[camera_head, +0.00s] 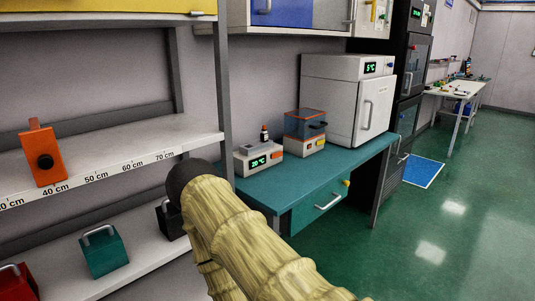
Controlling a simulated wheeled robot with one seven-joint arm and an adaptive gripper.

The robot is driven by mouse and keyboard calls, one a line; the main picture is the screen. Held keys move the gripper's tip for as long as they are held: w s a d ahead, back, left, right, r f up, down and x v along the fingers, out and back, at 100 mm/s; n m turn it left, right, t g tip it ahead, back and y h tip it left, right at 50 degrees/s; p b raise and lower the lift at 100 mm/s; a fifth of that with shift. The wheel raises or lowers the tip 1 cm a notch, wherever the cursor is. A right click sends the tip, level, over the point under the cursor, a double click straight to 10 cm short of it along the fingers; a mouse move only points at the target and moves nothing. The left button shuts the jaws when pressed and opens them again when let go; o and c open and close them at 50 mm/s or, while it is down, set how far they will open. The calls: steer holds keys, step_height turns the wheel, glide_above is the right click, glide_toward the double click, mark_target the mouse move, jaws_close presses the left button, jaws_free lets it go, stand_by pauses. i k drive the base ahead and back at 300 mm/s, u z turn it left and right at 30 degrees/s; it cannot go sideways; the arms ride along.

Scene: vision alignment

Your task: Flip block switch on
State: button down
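A small white block unit (258,159) with a lit green "20 °C" display stands on the teal bench, near its left end. A small dark bottle with a red top (264,133) stands on or just behind it. An orange-and-white unit with a dark clear box (305,127) stands beside it to the right and has small controls on its front. Which control is the block switch, and its position, are too small to tell. My pale yellow arm rises in the foreground, left of the bench front. No gripper fingers show.
A teal bench (300,188) with a drawer runs along the wall. A white oven-like cabinet (350,98) reading "5 °C" stands on it. Shelves at left hold an orange box (42,155) and a teal handled block (103,254).

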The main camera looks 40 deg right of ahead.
mark_target(278, 154)
steer(key=z, duration=0.15)
steer(key=i, duration=0.65)
steer(key=z, duration=1)
steer(key=i, duration=0.45)
steer(key=z, duration=0.45)
